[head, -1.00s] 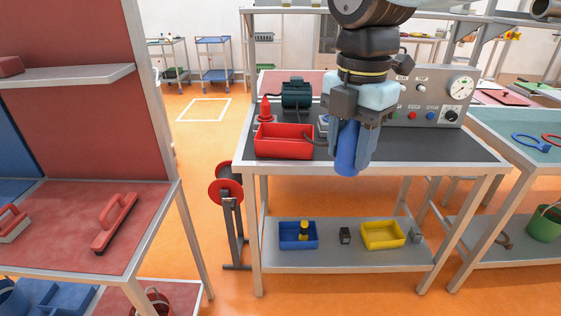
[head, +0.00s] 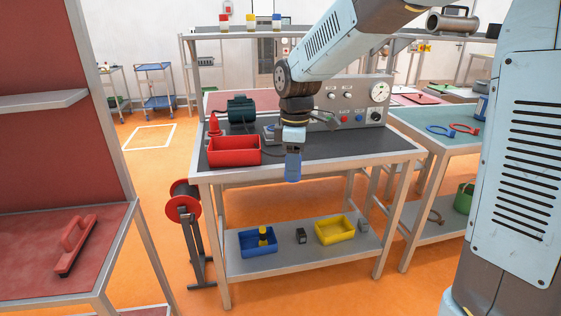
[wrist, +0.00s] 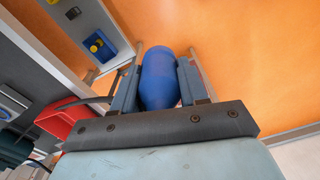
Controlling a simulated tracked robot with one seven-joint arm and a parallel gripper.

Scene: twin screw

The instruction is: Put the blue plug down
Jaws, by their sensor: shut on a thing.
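The blue plug (wrist: 161,82) sits between the two fingers of my gripper (wrist: 163,62) in the wrist view. The gripper is shut on it and its rounded end sticks out past the palm. In the head view my gripper (head: 293,172) points downward at the front edge of the workbench (head: 330,147), right of the red bin. The plug is small there and largely covered by the fingers. I cannot tell how far it is from the bench edge.
A red bin (head: 233,152), a red cone-shaped piece (head: 214,126) and a dark green motor (head: 241,108) stand on the bench's left. A control panel (head: 352,98) stands at the back. The lower shelf holds a blue bin (head: 258,243) and a yellow bin (head: 335,230). The dark right-hand top is largely clear.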

